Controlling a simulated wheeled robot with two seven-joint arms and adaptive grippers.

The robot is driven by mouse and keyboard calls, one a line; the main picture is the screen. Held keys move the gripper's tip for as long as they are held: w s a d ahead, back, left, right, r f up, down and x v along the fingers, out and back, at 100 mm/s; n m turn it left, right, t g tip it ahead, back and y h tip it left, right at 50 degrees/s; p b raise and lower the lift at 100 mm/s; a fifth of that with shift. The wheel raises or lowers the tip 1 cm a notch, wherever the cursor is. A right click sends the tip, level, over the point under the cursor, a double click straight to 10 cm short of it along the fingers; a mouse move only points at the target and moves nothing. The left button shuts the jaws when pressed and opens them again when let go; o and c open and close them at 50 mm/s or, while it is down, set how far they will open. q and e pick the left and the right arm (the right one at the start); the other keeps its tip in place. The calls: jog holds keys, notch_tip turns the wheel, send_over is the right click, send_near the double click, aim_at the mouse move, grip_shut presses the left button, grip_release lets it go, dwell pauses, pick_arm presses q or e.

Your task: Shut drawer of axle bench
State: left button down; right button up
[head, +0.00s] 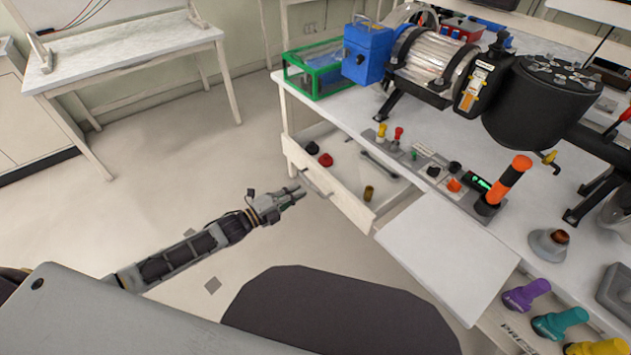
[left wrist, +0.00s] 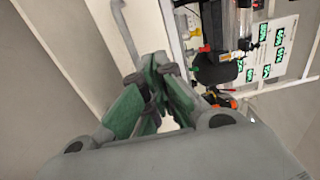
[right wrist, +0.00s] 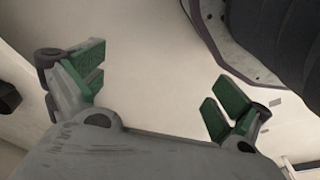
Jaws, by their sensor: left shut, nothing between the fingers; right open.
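The axle bench (head: 440,160) is a white table with a drawer (head: 325,190) pulled out on its left side. Several small items lie in the drawer, among them a red one, a black one and a brass-coloured one. The drawer's front carries a grey bar handle (head: 316,183). My left gripper (head: 298,193) is shut and empty, with its fingertips close to the handle; whether they touch it I cannot tell. In the left wrist view its fingers (left wrist: 160,105) are together beside a pale bar. My right gripper (right wrist: 160,85) is open and empty above bare floor.
A white pull-out board (head: 448,252) sticks out right of the drawer. A green crate (head: 318,70), a blue box (head: 368,52) and a black cylinder (head: 545,100) stand on the bench. Another table (head: 130,50) stands at the far left. The floor left of the drawer is clear.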

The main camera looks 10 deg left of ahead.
aim_at(322, 176)
pick_arm(q)
jog(key=shift+b+x, duration=0.6)
jog(key=shift+x, duration=3.35)
pick_arm(e)
jog(key=r, duration=0.3)
jog(key=w+a+r, duration=0.1)
jog(key=r, duration=0.1)
jog(key=shift+a+r, duration=0.1)
jog(key=shift+r, duration=0.1)
jog(key=shift+s+f, duration=0.15)
pick_arm(q)
jog(key=shift+w+d+b, duration=0.15)
jog(key=shift+w+b, duration=0.05)
jog(key=shift+b, duration=0.1)
pick_arm(e)
jog(key=shift+s, duration=0.2)
